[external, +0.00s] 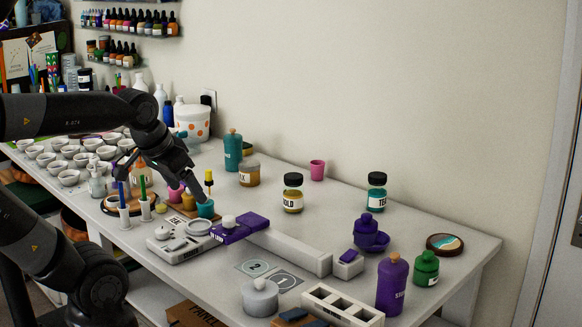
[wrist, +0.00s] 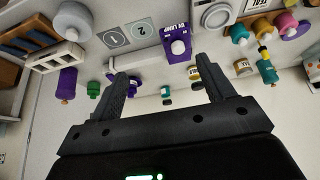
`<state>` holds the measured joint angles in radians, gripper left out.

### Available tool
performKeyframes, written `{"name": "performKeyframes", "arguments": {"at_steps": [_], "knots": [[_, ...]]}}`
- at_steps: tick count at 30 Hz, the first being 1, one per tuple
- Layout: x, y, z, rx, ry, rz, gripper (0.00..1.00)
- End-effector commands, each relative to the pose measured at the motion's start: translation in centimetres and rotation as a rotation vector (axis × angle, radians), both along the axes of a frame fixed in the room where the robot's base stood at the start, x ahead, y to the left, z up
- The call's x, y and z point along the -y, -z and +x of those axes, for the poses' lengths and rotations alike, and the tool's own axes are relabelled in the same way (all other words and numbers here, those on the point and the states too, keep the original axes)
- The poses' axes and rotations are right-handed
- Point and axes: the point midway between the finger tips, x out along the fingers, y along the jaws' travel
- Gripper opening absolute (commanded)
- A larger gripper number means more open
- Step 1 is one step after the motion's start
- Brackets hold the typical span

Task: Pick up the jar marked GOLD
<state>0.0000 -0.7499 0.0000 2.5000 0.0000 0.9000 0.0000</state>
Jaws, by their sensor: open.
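The jar marked GOLD (external: 293,193) stands upright on the white table in the external view, with a black lid, a white label and gold contents. In the wrist view it is small (wrist: 194,73), just left of the right finger's tip and partly covered by that finger. My gripper (wrist: 162,67) is open, with nothing between its fingers. In the external view my wrist hangs over the table to the left of the jar, apart from it; the fingertips are hard to make out there.
An amber jar (external: 249,174) and a teal bottle (external: 233,150) stand behind and left of the GOLD jar. A teal jar (external: 376,192) and pink cup (external: 317,170) are to its right and behind. A purple lamp (external: 240,228) lies in front. Table around the jar is clear.

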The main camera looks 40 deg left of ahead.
Motion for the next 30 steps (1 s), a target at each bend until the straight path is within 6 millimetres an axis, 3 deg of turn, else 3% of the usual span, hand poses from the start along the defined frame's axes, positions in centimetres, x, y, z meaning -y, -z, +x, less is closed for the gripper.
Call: {"name": "performKeyframes", "arguments": {"at_steps": [4, 8, 19, 30], "knots": [[-0.1, -0.3, 0.6, -0.002, -0.005, -0.003, 0.74], [-0.3, -1.1, 2.9, -0.013, -0.025, -0.015, 0.74], [-2.2, -2.7, 14.8, -0.051, -0.140, -0.051, 0.74], [-4.6, 0.3, 27.4, -0.083, -0.261, -0.050, 0.74]]}}
